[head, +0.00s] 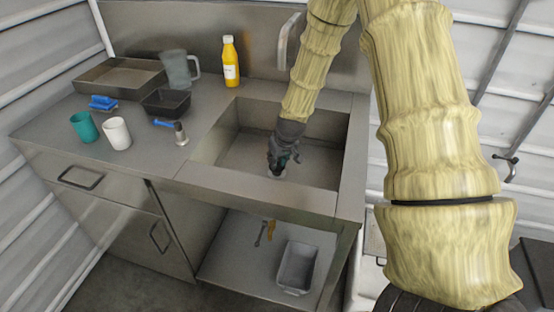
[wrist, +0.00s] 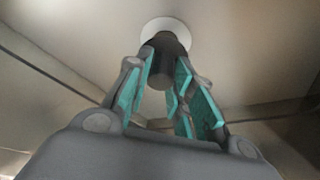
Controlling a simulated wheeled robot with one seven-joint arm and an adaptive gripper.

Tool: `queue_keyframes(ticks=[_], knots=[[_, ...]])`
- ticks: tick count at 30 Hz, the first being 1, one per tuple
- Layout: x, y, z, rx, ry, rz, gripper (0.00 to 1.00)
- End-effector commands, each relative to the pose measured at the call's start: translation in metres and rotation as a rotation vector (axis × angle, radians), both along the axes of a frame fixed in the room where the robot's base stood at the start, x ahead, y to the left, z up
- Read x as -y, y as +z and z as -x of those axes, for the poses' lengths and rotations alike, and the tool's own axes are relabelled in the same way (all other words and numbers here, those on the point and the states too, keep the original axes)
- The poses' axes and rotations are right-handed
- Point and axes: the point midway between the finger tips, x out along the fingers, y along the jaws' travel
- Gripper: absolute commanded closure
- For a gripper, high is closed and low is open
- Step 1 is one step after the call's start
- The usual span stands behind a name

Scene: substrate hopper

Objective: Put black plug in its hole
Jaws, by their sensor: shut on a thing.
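The black plug (wrist: 166,65) shows in the wrist view as a dark cylinder between my fingers. Its far end overlaps a pale round ring (wrist: 158,24), the drain hole's rim, on the sink floor. I cannot tell whether the plug is inside the hole or just in front of it; the hole's opening is hidden behind it. My gripper (wrist: 160,88), with teal pads, is shut on the plug. In the head view my gripper (head: 279,165) is low in the sink (head: 235,155), close to the sink floor; the plug is hardly visible there.
Sink walls surround my gripper, and a tap (head: 286,40) stands behind. On the left counter are a yellow bottle (head: 231,62), a clear jug (head: 178,70), a black tray (head: 166,103), a metal tray (head: 100,75), two cups (head: 117,133), a blue brush (head: 102,103) and a blue-handled tool (head: 181,135).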

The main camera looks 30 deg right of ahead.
Motion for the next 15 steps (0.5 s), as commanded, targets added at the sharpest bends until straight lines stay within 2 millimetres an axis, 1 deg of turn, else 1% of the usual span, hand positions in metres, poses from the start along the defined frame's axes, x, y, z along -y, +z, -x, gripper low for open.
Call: queue_keyframes(ticks=[7,15], knots=[[0.0000,-0.0006,0.0000,0.000,0.000,0.000,1.00],[0.0001,-0.0080,-0.0001,0.000,0.000,0.000,1.00]])
